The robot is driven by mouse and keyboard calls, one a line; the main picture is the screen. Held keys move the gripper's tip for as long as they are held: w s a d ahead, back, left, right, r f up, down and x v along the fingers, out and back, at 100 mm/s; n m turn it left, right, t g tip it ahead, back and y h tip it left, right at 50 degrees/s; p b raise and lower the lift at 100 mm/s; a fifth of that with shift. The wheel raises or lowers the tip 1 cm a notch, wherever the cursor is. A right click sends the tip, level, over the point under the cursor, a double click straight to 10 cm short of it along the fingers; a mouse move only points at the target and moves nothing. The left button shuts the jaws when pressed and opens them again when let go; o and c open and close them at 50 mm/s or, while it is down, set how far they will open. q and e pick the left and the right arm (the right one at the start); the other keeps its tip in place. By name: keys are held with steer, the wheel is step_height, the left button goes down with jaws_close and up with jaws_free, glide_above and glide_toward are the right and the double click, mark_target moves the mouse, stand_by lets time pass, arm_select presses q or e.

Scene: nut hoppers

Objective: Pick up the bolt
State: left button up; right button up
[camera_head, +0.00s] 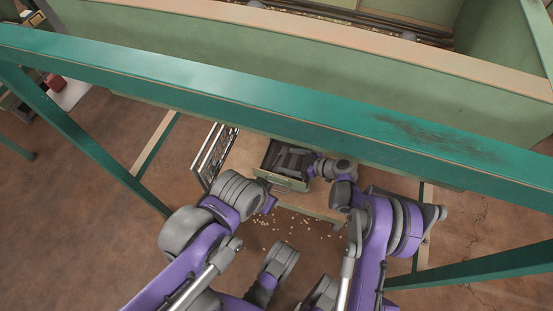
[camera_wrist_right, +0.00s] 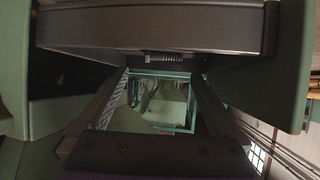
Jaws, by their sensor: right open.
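The bolt (camera_wrist_right: 163,58) is a small, dark, threaded piece. It lies crosswise near the top middle of the right wrist view, just below a wide dark metal edge. My right gripper (camera_wrist_right: 161,73) is open, with its two dark fingers apart and the bolt just beyond their tips. In the head view my right gripper (camera_head: 291,158) reaches from the right into a small green drawer (camera_head: 284,183). I cannot make out the bolt there. My left gripper (camera_head: 268,203) is by the drawer's front left side. Its fingers are hidden, so I cannot tell whether it touches the drawer.
A green hopper (camera_head: 270,45) with a teal beam (camera_head: 270,100) spans above the drawer. Slanted teal legs (camera_head: 90,145) stand at both sides. A metal rack (camera_head: 209,152) is left of the drawer. Several nuts (camera_head: 290,222) lie scattered below.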

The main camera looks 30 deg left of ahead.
mark_target(276, 160)
steer(key=x, duration=0.3)
steer(key=b+x, duration=0.1)
steer(key=x, duration=0.1)
steer(key=shift+s, duration=0.3)
steer(key=c, duration=1.3)
